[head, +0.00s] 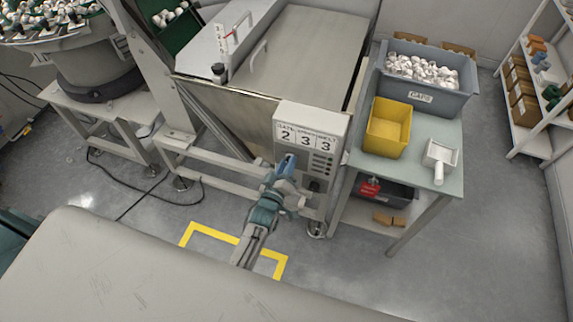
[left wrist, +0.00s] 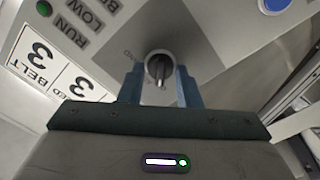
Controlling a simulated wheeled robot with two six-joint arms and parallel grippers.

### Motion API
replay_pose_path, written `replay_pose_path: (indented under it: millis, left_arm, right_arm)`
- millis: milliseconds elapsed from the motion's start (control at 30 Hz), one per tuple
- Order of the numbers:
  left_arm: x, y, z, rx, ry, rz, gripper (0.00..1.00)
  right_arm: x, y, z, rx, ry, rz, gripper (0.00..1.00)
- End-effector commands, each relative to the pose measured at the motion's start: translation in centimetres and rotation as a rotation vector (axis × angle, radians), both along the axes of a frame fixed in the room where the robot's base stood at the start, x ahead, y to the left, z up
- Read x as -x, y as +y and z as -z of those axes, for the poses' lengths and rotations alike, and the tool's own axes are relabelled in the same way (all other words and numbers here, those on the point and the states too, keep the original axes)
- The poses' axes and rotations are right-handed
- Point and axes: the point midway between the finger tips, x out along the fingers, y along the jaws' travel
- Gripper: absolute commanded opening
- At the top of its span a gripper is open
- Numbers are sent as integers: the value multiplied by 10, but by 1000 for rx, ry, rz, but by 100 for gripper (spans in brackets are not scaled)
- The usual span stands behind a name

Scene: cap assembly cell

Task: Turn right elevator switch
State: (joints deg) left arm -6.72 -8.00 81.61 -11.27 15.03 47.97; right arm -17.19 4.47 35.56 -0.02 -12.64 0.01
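A dark rotary switch (left wrist: 160,70) with a pale pointer sits on the grey control panel, in the left wrist view. My left gripper's two blue fingers (left wrist: 158,86) stand apart on either side of it, with gaps showing between finger and knob. In the head view my left gripper (head: 287,164) is in front of the control box (head: 312,122), hiding part of its face. The box shows the digits 2, 3 and 3. Whether the fingers reach the switch's depth is hard to tell. My right gripper is in neither view.
Beside the box stands a table (head: 447,176) with a yellow bin (head: 388,128), a grey crate (head: 425,86) of white caps and a white scoop (head: 440,158). A blue button (left wrist: 275,5) shows at the wrist view's top edge. Yellow tape (head: 213,231) marks the floor.

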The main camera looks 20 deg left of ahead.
Motion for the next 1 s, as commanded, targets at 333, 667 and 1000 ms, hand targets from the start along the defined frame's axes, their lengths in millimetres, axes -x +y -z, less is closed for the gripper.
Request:
replay_pose_path:
  millis: [333,667,1000]
  left_arm:
    - [0,0,0,-11,0,0,4]
    - [0,0,0,-161,-6,-1,4]
    - [0,-1,0,-470,-18,-1,4]
  right_arm:
    - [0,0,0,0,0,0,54]
    - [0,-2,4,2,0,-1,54]
    - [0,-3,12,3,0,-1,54]
